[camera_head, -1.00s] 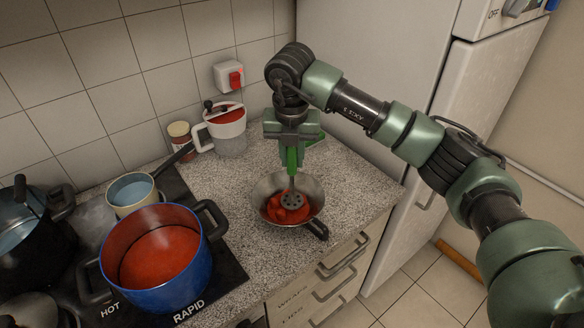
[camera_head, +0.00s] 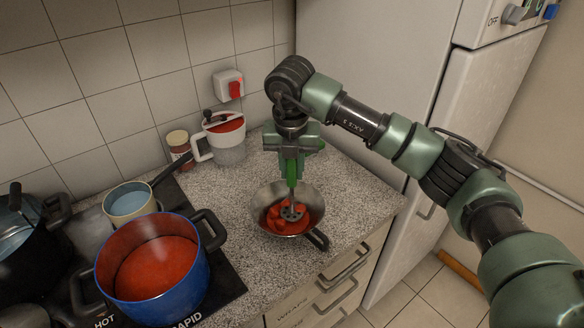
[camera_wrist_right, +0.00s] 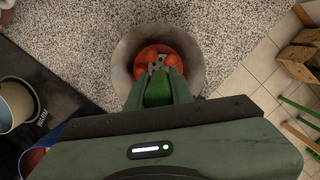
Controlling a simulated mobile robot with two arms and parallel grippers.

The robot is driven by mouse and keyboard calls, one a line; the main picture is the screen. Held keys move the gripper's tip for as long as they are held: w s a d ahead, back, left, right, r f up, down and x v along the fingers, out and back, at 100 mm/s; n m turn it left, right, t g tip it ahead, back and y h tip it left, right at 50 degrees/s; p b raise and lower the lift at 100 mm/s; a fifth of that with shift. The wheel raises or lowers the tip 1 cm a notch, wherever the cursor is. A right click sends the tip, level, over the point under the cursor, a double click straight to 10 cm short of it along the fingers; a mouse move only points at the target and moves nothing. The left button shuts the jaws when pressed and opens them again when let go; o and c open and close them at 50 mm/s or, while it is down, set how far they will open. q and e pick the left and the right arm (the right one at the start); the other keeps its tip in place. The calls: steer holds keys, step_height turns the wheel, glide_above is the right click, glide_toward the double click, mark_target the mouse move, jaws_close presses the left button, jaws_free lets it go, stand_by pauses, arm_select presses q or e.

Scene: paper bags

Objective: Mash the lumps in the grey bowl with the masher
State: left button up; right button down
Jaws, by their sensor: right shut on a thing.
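The grey bowl (camera_head: 312,200) stands on the speckled worktop right of the stove and holds red lumps (camera_head: 275,219). It also shows in the right wrist view (camera_wrist_right: 197,60), with red lumps (camera_wrist_right: 171,61) around the masher head. My right gripper (camera_head: 292,160) is above the bowl, shut on the green handle of the masher (camera_head: 291,176). The masher is upright, and its round perforated head is down among the lumps. The green handle also shows between the fingers in the right wrist view (camera_wrist_right: 158,92). My left gripper is not in view.
A blue pot (camera_head: 185,280) of red sauce and a small cream pan (camera_head: 130,200) stand on the stove at left. A white jug (camera_head: 225,142) and a spice jar (camera_head: 179,147) stand by the tiled wall. A fridge (camera_head: 385,80) stands right.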

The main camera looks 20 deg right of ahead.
mark_target(292, 181)
steer(key=shift+f+b, duration=1)
steer(key=shift+f, duration=0.55)
steer(key=shift+s+f+b, duration=0.15)
steer(key=shift+f+b, duration=0.1)
steer(key=shift+b, duration=0.05)
stand_by(0.8)
steer(key=shift+r, duration=0.1)
steer(key=shift+w+r+p, duration=0.2)
steer(key=shift+r+p, duration=0.4)
steer(key=shift+r, duration=0.3)
steer(key=shift+s+r, duration=0.1)
steer(key=shift+r, duration=0.45)
